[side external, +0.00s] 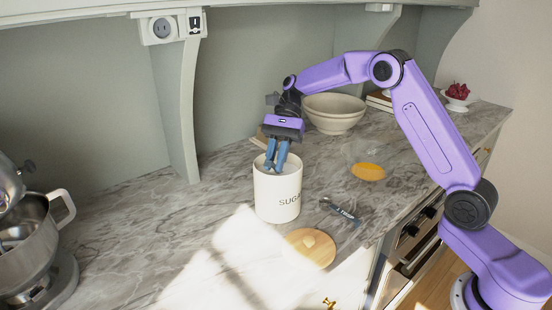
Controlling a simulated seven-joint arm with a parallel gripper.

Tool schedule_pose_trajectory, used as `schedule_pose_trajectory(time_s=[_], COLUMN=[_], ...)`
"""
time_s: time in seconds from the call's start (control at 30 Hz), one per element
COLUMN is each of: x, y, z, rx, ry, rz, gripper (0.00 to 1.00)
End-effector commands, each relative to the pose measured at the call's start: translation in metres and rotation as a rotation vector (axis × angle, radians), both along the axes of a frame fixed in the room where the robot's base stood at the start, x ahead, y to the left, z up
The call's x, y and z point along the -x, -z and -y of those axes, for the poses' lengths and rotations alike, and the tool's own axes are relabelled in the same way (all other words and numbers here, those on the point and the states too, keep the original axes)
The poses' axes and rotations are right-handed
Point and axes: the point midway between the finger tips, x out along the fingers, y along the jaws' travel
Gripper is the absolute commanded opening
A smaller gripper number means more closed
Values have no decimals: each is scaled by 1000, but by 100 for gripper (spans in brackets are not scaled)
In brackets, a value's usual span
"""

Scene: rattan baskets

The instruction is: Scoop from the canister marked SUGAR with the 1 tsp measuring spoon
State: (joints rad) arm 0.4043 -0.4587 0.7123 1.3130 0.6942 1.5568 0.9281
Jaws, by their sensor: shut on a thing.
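The white canister (277,194) stands upright on the marble counter, with dark letters that read SUGA on the visible part of its side. My gripper (276,167) points down at the canister's open mouth, with its blue fingertips at or just inside the rim. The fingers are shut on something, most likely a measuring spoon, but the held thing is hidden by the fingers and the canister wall. A dark spoon-like utensil (341,211) with pale lettering lies on the counter right of the canister; its marking is too small to read. The canister's contents are barely visible.
A round wooden board (308,249) lies in front of the canister. A glass bowl with orange contents (368,172) is to the right. Stacked beige bowls (334,112) stand behind. A stand mixer (35,235) is at far left. The counter left of the canister is clear.

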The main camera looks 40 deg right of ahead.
Motion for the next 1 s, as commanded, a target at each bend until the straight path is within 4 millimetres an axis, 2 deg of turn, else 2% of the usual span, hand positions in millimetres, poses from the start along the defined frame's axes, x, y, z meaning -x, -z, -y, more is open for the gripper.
schedule_pose_trajectory(time_s=[0.27,1.0], x=[6,5], y=[3,-29], z=[-10,-9], rx=[167,165], ry=[-1,2], rz=[97,97], gripper=[0,0])
